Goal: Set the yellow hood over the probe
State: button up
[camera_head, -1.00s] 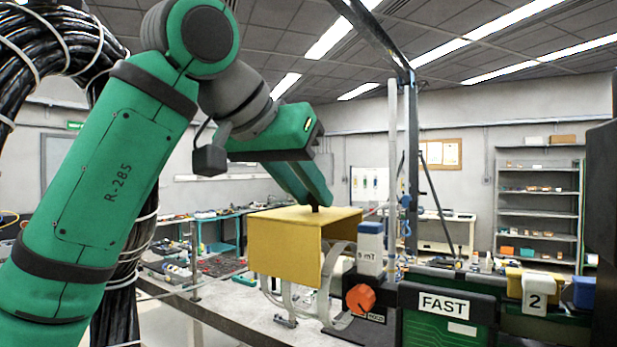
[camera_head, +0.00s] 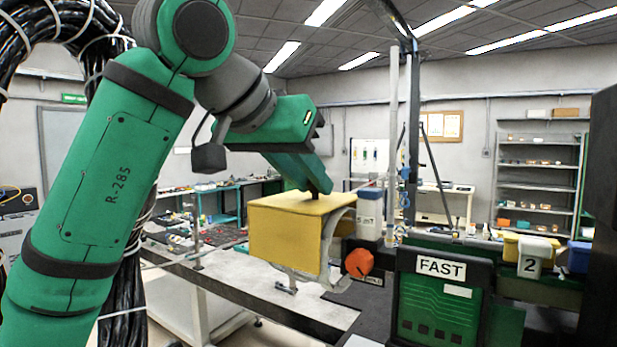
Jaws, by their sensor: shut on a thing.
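The yellow hood (camera_head: 284,238) is a box-shaped cover, held from its top by my gripper (camera_head: 318,194) at the end of the green arm. The fingers are shut on the hood's top and mostly hidden by the arm's end. The hood is at the middle of the view, over the workbench. Curved translucent pieces (camera_head: 335,222) show at its right edge and below it; I cannot tell how far they are inside it. I cannot make out the probe; it may be hidden behind or inside the hood.
Right of the hood stand a white and blue block (camera_head: 369,213) and an orange knob (camera_head: 359,263). A green unit labelled FAST (camera_head: 440,300) is further right, with a block marked 2 (camera_head: 534,257). A dark upright post (camera_head: 412,140) rises behind. The bench front (camera_head: 230,300) is bare.

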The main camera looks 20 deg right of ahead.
jog(key=shift+s+a+f, duration=0.1)
jog(key=shift+f, duration=0.05)
dwell(0.5)
jog(key=o, duration=1)
jog(key=v, duration=1)
jog(key=shift+a+r, duration=0.25)
